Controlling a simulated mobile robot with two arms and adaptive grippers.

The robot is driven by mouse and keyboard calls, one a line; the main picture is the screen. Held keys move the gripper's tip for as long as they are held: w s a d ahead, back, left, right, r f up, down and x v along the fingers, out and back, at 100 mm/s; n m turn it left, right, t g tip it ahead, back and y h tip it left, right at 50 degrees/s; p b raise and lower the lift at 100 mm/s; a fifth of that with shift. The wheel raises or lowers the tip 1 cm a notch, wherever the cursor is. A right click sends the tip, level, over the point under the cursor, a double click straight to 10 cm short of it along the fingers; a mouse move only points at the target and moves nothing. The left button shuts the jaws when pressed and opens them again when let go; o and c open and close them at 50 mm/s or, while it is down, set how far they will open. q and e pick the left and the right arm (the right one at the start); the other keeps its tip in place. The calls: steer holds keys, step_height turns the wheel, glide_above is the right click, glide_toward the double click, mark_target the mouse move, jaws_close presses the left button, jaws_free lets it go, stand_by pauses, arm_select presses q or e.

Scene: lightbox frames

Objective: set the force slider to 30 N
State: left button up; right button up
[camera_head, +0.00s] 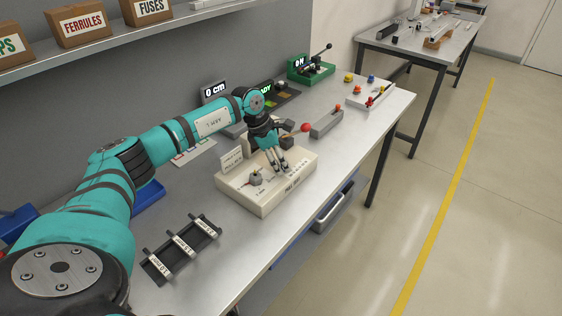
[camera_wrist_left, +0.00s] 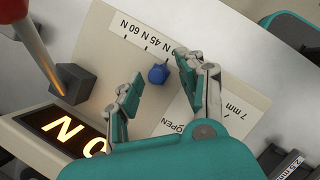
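In the left wrist view, a blue knob (camera_wrist_left: 158,73) stands on a cream panel (camera_wrist_left: 100,60), beside a scale (camera_wrist_left: 148,34) printed upside down. I read 45 N and 60 N there; the rest is partly hidden by a finger. My left gripper (camera_wrist_left: 158,84) is open, with one finger on each side of the knob and a gap visible. A lit display (camera_wrist_left: 68,138) shows an upside-down N and part of a digit. In the head view my left gripper (camera_head: 280,168) reaches down over the cream box (camera_head: 267,207). My right gripper is not in view.
A red-ended lever (camera_wrist_left: 40,45) rises beside the panel in the wrist view. In the head view, a grey knob (camera_head: 255,178) is on the box. A dark rack (camera_head: 181,247) lies nearer, and a grey block (camera_head: 326,123) stands beyond. The bench front edge is clear.

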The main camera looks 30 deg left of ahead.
arm_select(q)
steer(key=v, duration=1.1)
steer(key=shift+s+r, duration=0.2)
steer(key=shift+r, duration=0.1)
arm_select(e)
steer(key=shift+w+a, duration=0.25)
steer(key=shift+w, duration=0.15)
arm_select(q)
steer(key=shift+a, duration=0.1)
